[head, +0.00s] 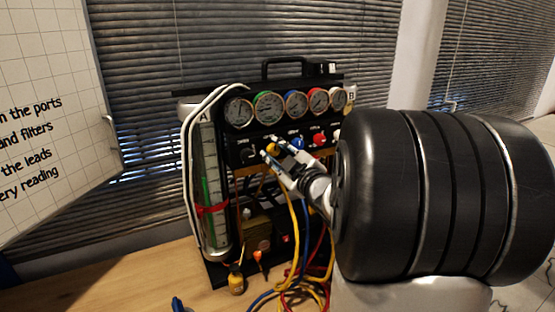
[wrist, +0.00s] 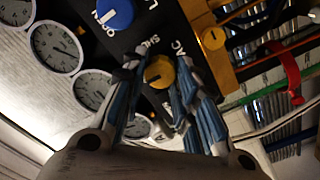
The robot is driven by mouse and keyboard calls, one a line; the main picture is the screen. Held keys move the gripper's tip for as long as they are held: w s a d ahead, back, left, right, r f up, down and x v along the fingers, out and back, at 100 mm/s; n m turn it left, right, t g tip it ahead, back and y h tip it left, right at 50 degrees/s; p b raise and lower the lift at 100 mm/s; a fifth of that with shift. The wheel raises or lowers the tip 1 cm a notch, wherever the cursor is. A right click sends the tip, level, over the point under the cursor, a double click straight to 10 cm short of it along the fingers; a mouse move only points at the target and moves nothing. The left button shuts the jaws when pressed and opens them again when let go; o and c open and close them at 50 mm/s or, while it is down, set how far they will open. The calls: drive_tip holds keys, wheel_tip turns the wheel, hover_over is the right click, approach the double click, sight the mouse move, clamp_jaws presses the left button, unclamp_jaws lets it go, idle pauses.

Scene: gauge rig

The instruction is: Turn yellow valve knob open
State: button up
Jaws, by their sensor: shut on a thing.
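The yellow valve knob (head: 272,147) is on the black panel of the gauge rig, below the row of gauges. In the wrist view the yellow knob (wrist: 159,72) sits between my two blue-padded fingers, with a dark pointer mark on its face. My gripper (head: 268,146) reaches it from the lower right in the head view. In the wrist view my gripper (wrist: 160,85) is shut on the knob, one finger on each side. Panel lettering beside the knob is partly hidden by the fingers.
A blue knob (head: 298,143) and a red knob (head: 319,139) sit to the right on the same panel. Several round gauges (head: 270,107) are above. Yellow, blue and red hoses (head: 293,225) hang below.

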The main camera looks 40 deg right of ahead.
idle(0.4)
drive_tip(key=o, duration=1.1)
drive_tip(key=v, duration=1.2)
